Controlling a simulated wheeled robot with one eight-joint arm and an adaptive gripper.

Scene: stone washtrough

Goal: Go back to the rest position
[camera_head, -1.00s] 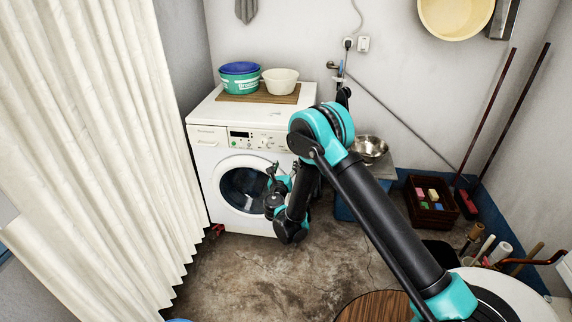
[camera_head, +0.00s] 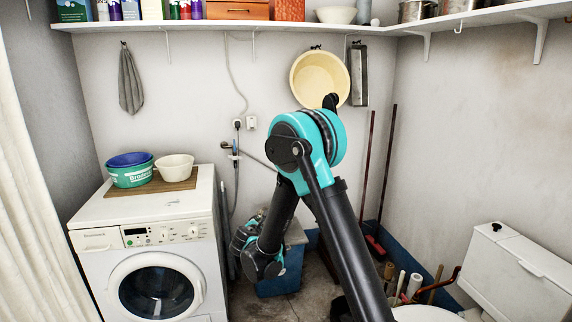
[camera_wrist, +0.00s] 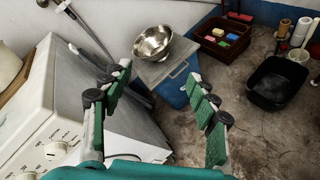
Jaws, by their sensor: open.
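My gripper (camera_wrist: 162,105) is open and empty in the wrist view, its two green-padded fingers spread wide. It hangs in the air near the right side of the white washing machine (camera_head: 158,225). In the head view my folded arm hides most of the gripper, and only part of it shows beside the machine. The machine's grey side panel and white front also show in the wrist view (camera_wrist: 75,100). Nothing is held between the fingers.
A steel bowl (camera_wrist: 153,43) sits on a grey lid (camera_wrist: 168,72) over a blue base. A brown crate (camera_wrist: 222,38) of coloured blocks and a black basin (camera_wrist: 275,82) stand on the floor. A shelf (camera_head: 380,30) runs above. A toilet tank (camera_head: 513,272) stands at right.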

